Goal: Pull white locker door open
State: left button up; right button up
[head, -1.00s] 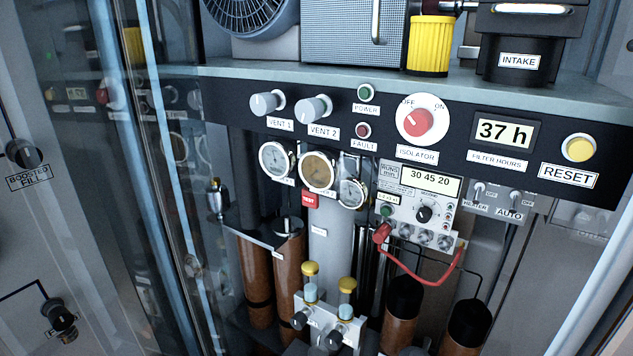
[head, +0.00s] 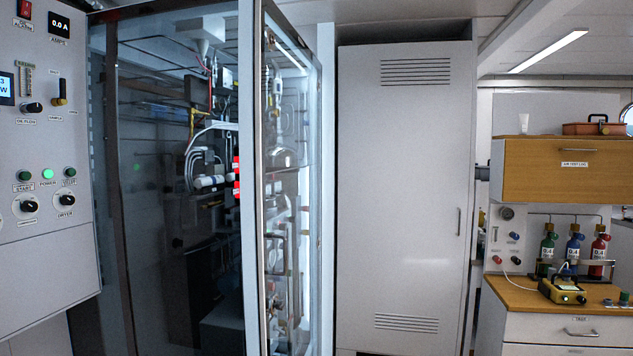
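The white locker door (head: 400,200) stands upright in the middle right of the head view and looks shut. It has vent slots at top and bottom. A slim vertical handle (head: 459,222) sits near its right edge, about mid-height. Neither of my grippers shows in the head view, so I cannot see where they are relative to the handle.
Left of the locker, a glass-fronted cabinet door (head: 247,180) stands open beside dark equipment. A control panel (head: 40,190) is at far left. At right, a wooden-topped counter (head: 530,298) holds a yellow device (head: 562,291) and several small coloured bottles. The floor is barely visible.

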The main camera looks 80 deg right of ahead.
aim_at(405, 109)
jog(key=z, duration=3.25)
jog(key=i+z, duration=0.3)
jog(key=i, duration=2)
jog(key=i+l, duration=0.1)
jog(key=i, duration=1.25)
jog(key=i+j+u, duration=0.05)
